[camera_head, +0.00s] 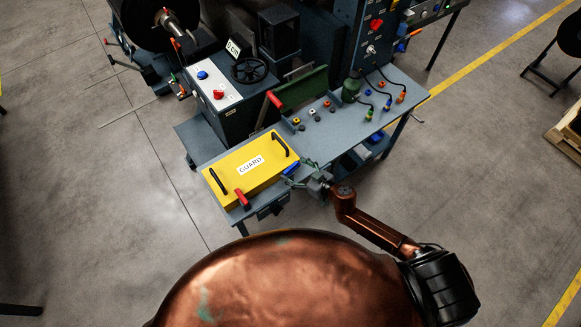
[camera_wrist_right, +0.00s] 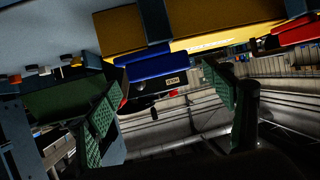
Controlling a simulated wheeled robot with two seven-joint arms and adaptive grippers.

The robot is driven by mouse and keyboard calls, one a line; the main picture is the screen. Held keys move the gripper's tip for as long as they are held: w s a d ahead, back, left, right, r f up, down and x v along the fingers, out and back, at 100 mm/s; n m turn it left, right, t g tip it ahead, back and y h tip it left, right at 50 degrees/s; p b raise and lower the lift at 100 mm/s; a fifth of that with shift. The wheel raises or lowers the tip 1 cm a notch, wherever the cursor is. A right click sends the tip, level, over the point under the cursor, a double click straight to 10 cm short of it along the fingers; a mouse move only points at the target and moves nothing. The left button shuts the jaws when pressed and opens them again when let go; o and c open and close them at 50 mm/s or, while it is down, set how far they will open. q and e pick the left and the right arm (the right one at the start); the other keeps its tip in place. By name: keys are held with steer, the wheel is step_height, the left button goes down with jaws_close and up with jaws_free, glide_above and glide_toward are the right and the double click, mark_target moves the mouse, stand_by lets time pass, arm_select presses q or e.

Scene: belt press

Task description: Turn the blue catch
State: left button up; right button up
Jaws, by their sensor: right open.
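The blue catch (camera_head: 291,168) sits at the right edge of the yellow guard (camera_head: 235,178), which lies on the grey bench and bears a "GUARD" label. In the right wrist view the blue catch (camera_wrist_right: 152,66) shows as a blue block against the yellow guard (camera_wrist_right: 210,40). My right gripper (camera_head: 292,181) is close beside the catch, at the front edge of the bench. In the right wrist view its green-padded fingers (camera_wrist_right: 165,108) are spread, with the catch beyond them, between the two in the picture. I cannot tell any contact. My left gripper is not in view.
A red catch (camera_head: 242,198) is at the guard's front left, and black handles (camera_head: 280,144) stand on its top.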

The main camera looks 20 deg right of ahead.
steer(key=shift+x, duration=1.45)
steer(key=c, duration=1.2)
